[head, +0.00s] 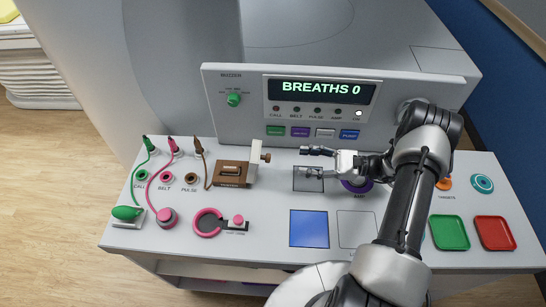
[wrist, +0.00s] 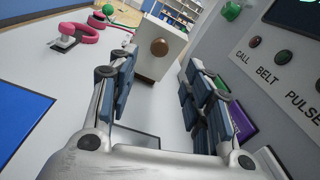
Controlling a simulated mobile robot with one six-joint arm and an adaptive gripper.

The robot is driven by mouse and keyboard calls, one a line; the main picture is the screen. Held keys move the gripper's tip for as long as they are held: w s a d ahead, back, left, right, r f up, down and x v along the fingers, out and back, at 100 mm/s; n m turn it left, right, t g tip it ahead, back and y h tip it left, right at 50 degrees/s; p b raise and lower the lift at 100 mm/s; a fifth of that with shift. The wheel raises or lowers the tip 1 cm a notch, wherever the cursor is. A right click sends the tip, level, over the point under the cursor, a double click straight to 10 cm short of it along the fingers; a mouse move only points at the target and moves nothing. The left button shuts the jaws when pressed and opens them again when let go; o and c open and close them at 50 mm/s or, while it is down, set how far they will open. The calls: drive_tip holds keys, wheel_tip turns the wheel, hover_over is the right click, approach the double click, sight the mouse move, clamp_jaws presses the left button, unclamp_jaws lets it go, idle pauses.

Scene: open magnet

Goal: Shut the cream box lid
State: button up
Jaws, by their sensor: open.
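The cream box lid (head: 252,163) stands upright at the right side of a low brown box (head: 230,174) on the white console top. A brown knob (head: 266,157) sticks out from the lid's right face. In the wrist view, the lid's cream face (wrist: 154,65) and round brown knob (wrist: 159,47) are straight ahead, beyond my fingertips. My gripper (head: 306,161) is open and empty, to the right of the lid and apart from it, fingers pointing left. In the wrist view, my gripper (wrist: 157,78) shows one finger on each side.
The control panel (head: 236,126) rises behind the gripper. A grey square (head: 308,184) lies under the fingers and a blue square (head: 309,229) in front. A pink ring (head: 207,222), plugs and cables are at left. Green (head: 449,232) and red (head: 494,233) trays are at right.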

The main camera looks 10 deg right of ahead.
drive_tip(key=x, duration=1.1)
drive_tip(key=shift+d, duration=0.1)
drive_tip(key=shift+c, duration=0.5)
clamp_jaws()
